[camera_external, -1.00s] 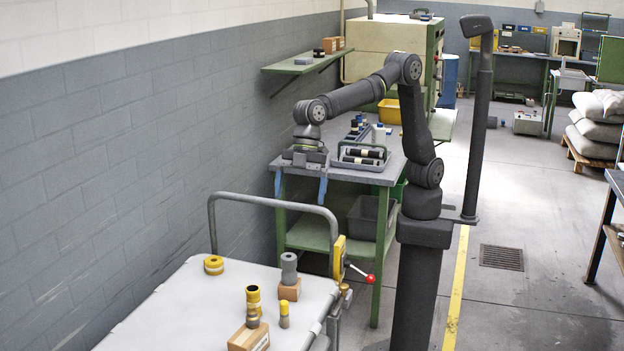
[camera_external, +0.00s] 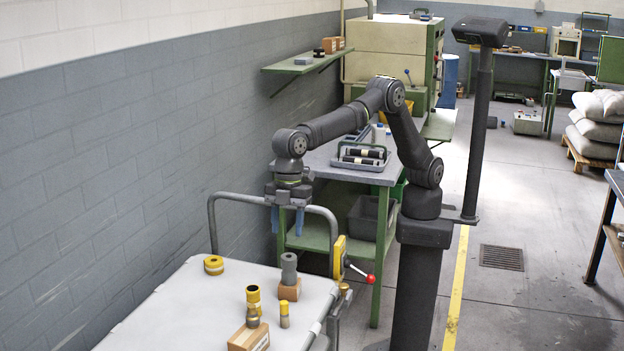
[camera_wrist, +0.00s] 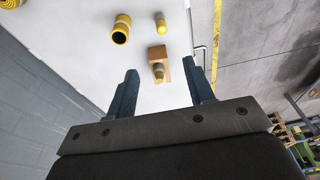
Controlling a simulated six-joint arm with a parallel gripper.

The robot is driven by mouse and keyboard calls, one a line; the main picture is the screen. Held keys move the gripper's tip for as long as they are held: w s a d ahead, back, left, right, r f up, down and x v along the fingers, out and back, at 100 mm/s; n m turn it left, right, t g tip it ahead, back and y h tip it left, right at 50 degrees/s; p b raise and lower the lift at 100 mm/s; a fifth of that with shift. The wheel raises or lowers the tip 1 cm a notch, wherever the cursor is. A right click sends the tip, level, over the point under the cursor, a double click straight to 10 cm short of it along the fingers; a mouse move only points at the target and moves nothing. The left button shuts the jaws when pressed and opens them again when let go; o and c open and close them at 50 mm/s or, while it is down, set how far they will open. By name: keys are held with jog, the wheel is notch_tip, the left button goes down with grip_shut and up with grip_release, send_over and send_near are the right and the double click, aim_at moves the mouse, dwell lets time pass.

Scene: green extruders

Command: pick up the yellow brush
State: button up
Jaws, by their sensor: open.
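Several yellow pieces stand on the white cart top (camera_external: 175,310), and I cannot tell surely which is the brush. A slim grey piece with a yellow top (camera_external: 284,314) stands on the right; its top shows in the wrist view (camera_wrist: 161,22). A wider tube with yellow bands (camera_external: 253,293) stands left of it, also in the wrist view (camera_wrist: 121,28). A yellow ring (camera_external: 213,265) lies farther back, cut off in the wrist view (camera_wrist: 10,3). My gripper (camera_external: 288,226) is open and empty, pointing down above the cart, apart from everything.
A brown box (camera_external: 248,339) with a grey-brown fitting (camera_external: 252,319) stands at the cart's front. A grey cylinder (camera_external: 289,268) stands on a small block (camera_external: 289,290) farther back. A rail (camera_external: 213,222) rises at the far cart end. The cart's left part is clear.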

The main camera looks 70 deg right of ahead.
jog(key=h, duration=0.2)
send_over(285, 313)
jog(key=d, duration=0.2)
notch_tip(285, 313, down, 7)
jog(key=f, duration=1.7)
jog(key=shift+w+a+f, duration=0.35)
jog(key=shift+a+f, duration=0.05)
grip_shut()
